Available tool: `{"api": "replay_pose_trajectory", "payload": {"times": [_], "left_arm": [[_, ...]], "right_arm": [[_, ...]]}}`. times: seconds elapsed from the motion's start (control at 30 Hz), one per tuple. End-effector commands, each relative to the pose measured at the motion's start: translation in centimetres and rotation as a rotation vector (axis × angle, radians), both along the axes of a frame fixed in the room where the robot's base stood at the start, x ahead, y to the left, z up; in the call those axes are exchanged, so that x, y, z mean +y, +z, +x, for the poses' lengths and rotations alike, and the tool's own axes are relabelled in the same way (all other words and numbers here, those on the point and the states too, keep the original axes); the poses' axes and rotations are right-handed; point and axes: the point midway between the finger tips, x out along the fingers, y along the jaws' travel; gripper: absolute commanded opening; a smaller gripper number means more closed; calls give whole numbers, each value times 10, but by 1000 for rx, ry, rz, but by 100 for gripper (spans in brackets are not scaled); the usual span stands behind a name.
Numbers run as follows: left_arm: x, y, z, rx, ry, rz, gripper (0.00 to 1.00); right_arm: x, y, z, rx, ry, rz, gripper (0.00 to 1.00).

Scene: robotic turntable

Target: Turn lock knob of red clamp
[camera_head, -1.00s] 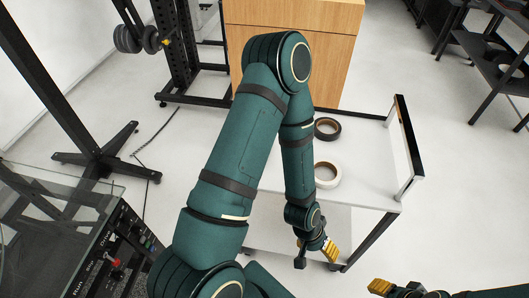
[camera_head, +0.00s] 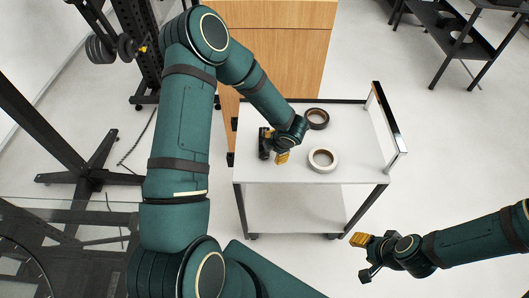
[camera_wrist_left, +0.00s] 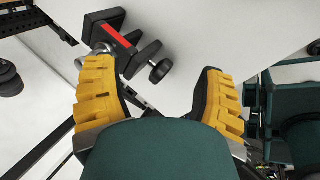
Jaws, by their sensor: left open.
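The red clamp (camera_wrist_left: 112,36) shows in the left wrist view at upper left: a black body with a red stripe. A round black knob (camera_wrist_left: 160,71) sits at its right side, in the gap between the fingers in the picture. My left gripper (camera_wrist_left: 154,76) is open and empty, with yellow ridged fingers; its left finger overlaps part of the clamp. In the head view my left gripper (camera_head: 279,152) is over the left part of the cart top, and a dark shape beside it cannot be told apart clearly. My right gripper (camera_head: 363,256) is open and empty, right of the cart.
The white cart (camera_head: 345,173) has a raised handle (camera_head: 388,120) at its right. A dark tape roll (camera_head: 317,118) and a white tape roll (camera_head: 323,160) lie on it, right of my left gripper. A wooden cabinet (camera_head: 280,60) stands behind, with a black rack (camera_head: 450,45) at far right.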

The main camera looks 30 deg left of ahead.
Motion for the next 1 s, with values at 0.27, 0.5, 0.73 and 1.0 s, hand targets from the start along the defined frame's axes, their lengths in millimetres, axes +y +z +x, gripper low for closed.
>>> {"api": "replay_pose_trajectory", "payload": {"times": [0.27, 0.5, 0.73, 1.0], "left_arm": [[12, 54, 10, -52, 808, -93, 70], [1, 77, 8, -30, 1117, -143, 70], [5, 57, 3, -22, 1145, -146, 70], [18, 6, -5, -22, 1142, -147, 70]], "right_arm": [[0, 0, 0, 0, 0, 0, 47], [0, 0, 0, 1, 0, 0, 47], [0, -5, 0, 1, 1, 0, 47], [1, -14, 0, 1, 1, -2, 47]]}}
